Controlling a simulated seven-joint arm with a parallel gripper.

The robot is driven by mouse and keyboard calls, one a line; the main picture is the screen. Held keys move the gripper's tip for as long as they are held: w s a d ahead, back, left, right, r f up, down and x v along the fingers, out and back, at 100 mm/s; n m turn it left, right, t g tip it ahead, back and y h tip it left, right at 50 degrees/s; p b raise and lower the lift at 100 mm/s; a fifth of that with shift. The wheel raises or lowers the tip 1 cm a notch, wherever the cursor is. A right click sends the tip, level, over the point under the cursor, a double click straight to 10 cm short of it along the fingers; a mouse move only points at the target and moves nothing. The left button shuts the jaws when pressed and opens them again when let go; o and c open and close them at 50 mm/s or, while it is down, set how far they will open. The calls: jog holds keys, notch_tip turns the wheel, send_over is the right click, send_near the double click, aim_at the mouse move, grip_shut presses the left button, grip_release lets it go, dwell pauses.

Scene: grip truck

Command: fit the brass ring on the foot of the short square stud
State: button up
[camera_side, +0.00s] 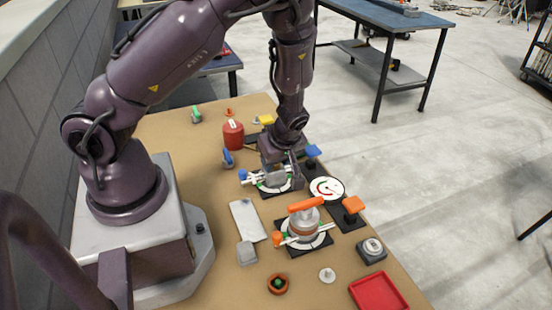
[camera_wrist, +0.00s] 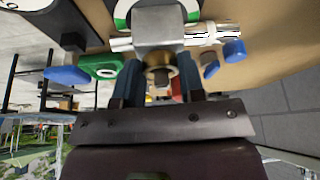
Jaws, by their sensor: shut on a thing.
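My gripper (camera_side: 277,168) is low over the round white-and-green dial (camera_side: 268,188) on the far black plate. In the wrist view my gripper (camera_wrist: 159,82) has its dark fingers on either side of a small brass-coloured round piece, which looks like the brass ring (camera_wrist: 160,59). The jaws are shut on it. A grey square metal block (camera_wrist: 158,25) lies just beyond the fingertips, in front of the dial's green edge; I cannot tell if the ring touches it.
A second dial fixture with an orange handle (camera_side: 306,204) stands nearer the camera. A red canister (camera_side: 233,134) and blue knob (camera_side: 228,158) stand left. A red tray (camera_side: 379,292) is at the front right.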

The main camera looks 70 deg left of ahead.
aim_at(276, 170)
jog(key=shift+f, duration=0.1)
jog(key=o, duration=1.4)
jog(key=shift+r, duration=3.75)
